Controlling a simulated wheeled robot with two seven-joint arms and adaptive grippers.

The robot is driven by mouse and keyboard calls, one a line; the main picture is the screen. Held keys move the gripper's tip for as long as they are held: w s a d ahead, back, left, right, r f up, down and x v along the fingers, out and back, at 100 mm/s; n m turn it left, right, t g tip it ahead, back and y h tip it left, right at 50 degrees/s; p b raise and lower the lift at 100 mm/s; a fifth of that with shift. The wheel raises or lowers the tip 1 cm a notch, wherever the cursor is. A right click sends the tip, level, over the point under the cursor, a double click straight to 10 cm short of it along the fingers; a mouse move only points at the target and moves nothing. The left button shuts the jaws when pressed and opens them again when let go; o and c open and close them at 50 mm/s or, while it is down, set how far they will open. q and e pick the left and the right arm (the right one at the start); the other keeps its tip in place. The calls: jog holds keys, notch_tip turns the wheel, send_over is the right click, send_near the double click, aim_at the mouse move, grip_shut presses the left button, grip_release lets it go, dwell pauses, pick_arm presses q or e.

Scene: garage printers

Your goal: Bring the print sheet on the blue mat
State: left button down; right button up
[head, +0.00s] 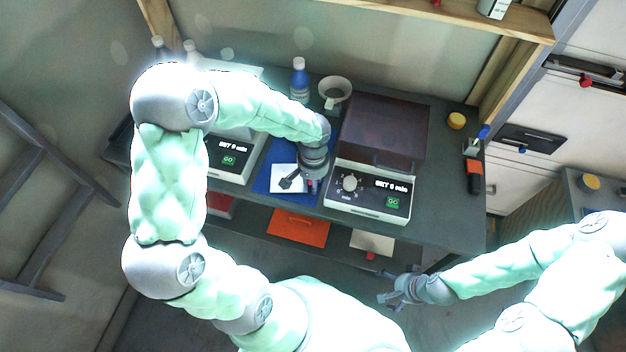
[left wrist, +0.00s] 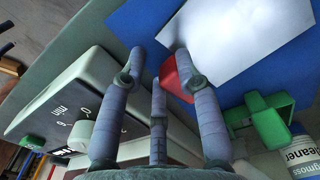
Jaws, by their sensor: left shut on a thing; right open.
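The white print sheet (head: 287,178) is over the blue mat (head: 273,165), between the two machines; it also shows in the left wrist view (left wrist: 230,40), with the mat (left wrist: 140,25) around it. My left gripper (head: 301,186) is at the sheet's right edge in the head view. In the left wrist view its fingers (left wrist: 163,62) close on a small red tab (left wrist: 176,78) at the sheet's edge. I cannot tell whether the sheet lies flat or is slightly raised. My right gripper (head: 392,292) is open and empty, low in front of the bench.
A machine (head: 370,190) with dial and screen stands right of the mat, another (head: 229,158) left. A blue bottle (head: 299,80) and a white cup (head: 334,92) stand behind. A green object (left wrist: 262,116) is near the gripper. The lower shelf holds an orange sheet (head: 297,228).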

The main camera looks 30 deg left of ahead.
pick_arm(q)
jog(key=shift+f, duration=0.1)
jog(key=c, duration=0.8)
grip_release()
jog(key=shift+r, duration=0.2)
jog(key=shift+r+p, duration=2.15)
jog(key=shift+r, duration=0.7)
jog(key=shift+s+f, duration=0.1)
